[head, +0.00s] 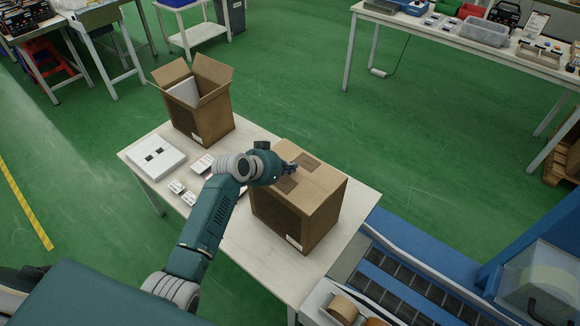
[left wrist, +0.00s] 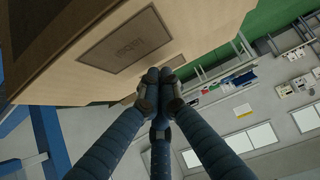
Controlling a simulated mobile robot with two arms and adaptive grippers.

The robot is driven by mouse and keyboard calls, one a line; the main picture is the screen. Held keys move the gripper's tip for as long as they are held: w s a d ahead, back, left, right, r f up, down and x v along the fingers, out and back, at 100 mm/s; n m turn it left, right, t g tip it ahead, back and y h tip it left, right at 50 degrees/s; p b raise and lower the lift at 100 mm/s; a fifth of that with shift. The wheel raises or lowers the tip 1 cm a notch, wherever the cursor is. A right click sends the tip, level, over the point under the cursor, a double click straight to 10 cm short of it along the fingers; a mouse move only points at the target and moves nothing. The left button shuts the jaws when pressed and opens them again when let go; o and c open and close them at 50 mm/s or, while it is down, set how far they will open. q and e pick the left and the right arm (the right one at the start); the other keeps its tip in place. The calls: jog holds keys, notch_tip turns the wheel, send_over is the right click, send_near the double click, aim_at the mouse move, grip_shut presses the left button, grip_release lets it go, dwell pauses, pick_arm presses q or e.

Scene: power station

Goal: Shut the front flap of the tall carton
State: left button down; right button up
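Two brown cartons stand on the white table (head: 258,275). The right carton (head: 282,222) has its top flaps lying flat, with dark printed panels on them. The back left carton (head: 203,120) has its flaps standing up and something white inside. I cannot tell for sure which one is the tall carton. My left gripper (head: 291,167) is at the top of the right carton, its fingertips close together. In the left wrist view the fingertips (left wrist: 158,74) meet with nothing between them, beside the carton's printed face (left wrist: 85,62); contact is unclear. My right gripper is out of view.
A white flat box (head: 157,160) and several small labelled items (head: 184,192) lie on the table's left part. A blue roller conveyor (head: 410,265) and tape rolls (head: 343,308) are at the front right. Green floor is free behind the cartons.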

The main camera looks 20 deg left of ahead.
pick_arm(q)
jog(key=shift+w+f+b, duration=0.1)
jog(key=shift+f+b, duration=0.65)
jog(key=shift+f, duration=0.1)
jog(key=shift+d, duration=0.1)
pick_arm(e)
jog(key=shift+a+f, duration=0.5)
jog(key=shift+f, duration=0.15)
